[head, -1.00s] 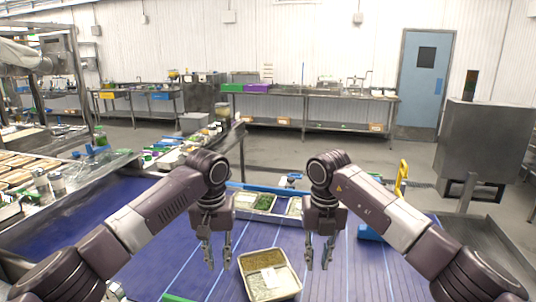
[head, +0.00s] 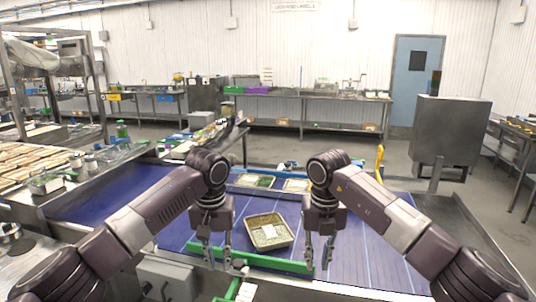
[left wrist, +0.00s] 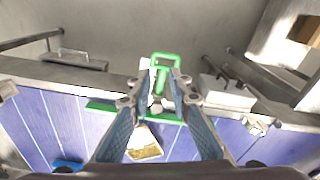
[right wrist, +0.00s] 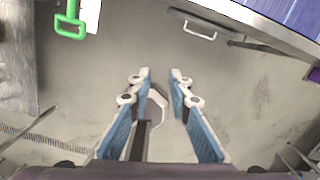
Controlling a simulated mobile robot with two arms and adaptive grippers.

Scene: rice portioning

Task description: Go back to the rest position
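My left gripper (head: 217,257) hangs pointing down in front of the blue conveyor's near edge, left of the tray. My right gripper (head: 319,258) hangs pointing down to the right of the tray. In the right wrist view its fingers (right wrist: 160,85) are apart and empty over the grey floor. Both arms are bent in a near mirror pose. A tray (head: 249,244) with grainy food and a white patch lies on the conveyor between the grippers, touching neither.
The blue conveyor (head: 380,218) spans the front. A green bar (head: 270,263) runs along its near edge, with a green handle (left wrist: 164,58) below. Filled trays (head: 296,185) stand at its far side. A metal cabinet (head: 450,135) stands at the right. Grey floor is open beyond.

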